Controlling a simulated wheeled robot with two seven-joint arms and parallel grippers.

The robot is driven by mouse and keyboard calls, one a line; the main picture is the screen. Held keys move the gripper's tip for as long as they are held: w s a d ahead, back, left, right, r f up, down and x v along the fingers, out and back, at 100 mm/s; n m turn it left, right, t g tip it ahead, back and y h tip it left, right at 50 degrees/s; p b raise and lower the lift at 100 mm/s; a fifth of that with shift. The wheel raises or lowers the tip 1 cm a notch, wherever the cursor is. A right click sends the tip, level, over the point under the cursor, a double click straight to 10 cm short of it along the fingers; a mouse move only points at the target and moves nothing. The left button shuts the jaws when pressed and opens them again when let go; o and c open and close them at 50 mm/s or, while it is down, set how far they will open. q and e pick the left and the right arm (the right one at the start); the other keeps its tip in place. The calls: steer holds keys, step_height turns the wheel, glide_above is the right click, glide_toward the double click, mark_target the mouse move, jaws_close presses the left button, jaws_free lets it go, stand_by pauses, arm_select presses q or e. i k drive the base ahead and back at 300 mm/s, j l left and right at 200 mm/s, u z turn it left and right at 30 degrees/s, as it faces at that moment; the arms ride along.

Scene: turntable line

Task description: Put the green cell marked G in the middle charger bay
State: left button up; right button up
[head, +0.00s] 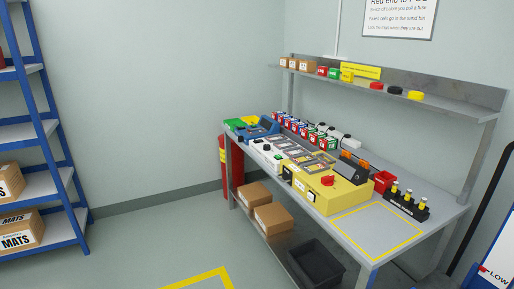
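A row of small red, blue and green blocks (297,127) with pale tops stands along the back of the workbench. They may be the cells, but their letters are too small to read, so I cannot tell which is marked G. In front of them is a line of grey framed slots (303,152), which may be the charger bays. I cannot tell which is the middle bay or whether any holds a cell. Neither of my grippers is in view.
The workbench (347,243) stands against the wall, its yellow-outlined front right area clear. A yellow box (318,197) with a red knob, a red bin (383,181) and a black rack (407,205) stand on it. Open floor lies left.

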mark_target(281, 145)
steer(key=i+j+z, duration=0.65)
steer(key=i, duration=0.1)
